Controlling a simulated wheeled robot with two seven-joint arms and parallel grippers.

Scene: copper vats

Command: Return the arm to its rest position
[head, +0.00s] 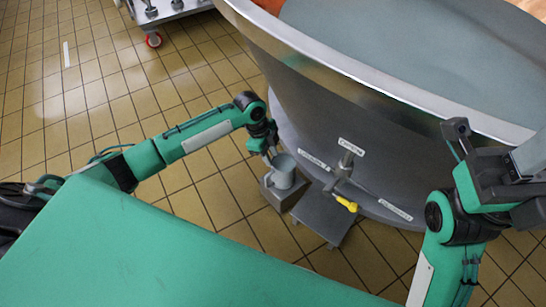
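My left arm reaches in from the left, and my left gripper (270,152) points down right beside a grey metal jug (283,172). The jug stands upright on a small metal block (283,192) at the foot of the vat. I cannot tell whether the fingers are apart or closed on the jug's near side. My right arm is folded up at the right edge, with its gripper (462,140) raised in front of the vat; its finger spacing is unclear.
A large steel vat (345,115) fills the upper right. Its tap (345,165) has a yellow handle (346,204) above a low metal step (325,215). A wheeled metal cart (170,10) stands at the top. The tiled floor (90,85) at left is clear.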

